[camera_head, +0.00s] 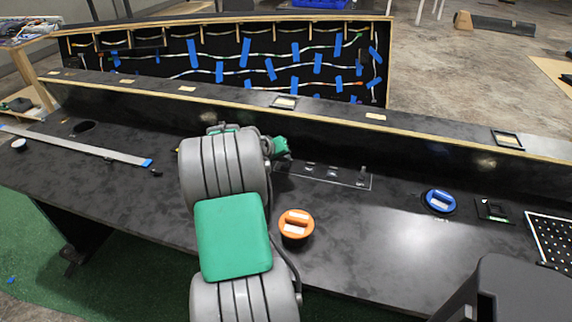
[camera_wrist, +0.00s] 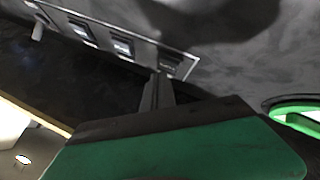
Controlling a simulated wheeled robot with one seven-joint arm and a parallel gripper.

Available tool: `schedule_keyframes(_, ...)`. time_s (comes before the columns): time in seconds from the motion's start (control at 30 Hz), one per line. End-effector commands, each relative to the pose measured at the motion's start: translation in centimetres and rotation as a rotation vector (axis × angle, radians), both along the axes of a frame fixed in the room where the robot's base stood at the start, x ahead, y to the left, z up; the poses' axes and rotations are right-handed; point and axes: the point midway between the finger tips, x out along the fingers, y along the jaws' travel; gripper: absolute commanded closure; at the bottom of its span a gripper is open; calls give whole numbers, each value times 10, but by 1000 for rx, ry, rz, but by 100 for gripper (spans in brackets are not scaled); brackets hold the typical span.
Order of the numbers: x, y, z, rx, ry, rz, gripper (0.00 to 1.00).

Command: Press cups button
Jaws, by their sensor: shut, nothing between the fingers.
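A narrow strip panel (camera_head: 345,181) with a row of small switches or buttons is set into the black console. It also shows in the wrist view (camera_wrist: 150,42), crossing the upper left. Its labels are too small and blurred to read, so I cannot tell which one is the cups button. My gripper (camera_wrist: 161,76) is shut and empty. In the wrist view its fingertips are close to the end element (camera_wrist: 172,62) of the row; I cannot tell whether they touch. In the head view my arm hides most of the gripper and the panel's left end.
An orange round-topped object (camera_head: 296,222) stands on the console (camera_head: 390,245) in front of the panel. A blue one (camera_head: 438,200) is to the right. A raised ledge (camera_head: 400,140) runs behind the panel. A green-rimmed round thing (camera_wrist: 305,106) is right of the fingers.

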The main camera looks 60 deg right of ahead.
Motion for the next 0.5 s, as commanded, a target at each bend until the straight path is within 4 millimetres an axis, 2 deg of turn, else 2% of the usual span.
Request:
schedule_keyframes(0.13, 0, 0, -9, 1, 1, 0, 100)
schedule_keyframes(0.5, 0, 0, -9, 1, 1, 0, 100)
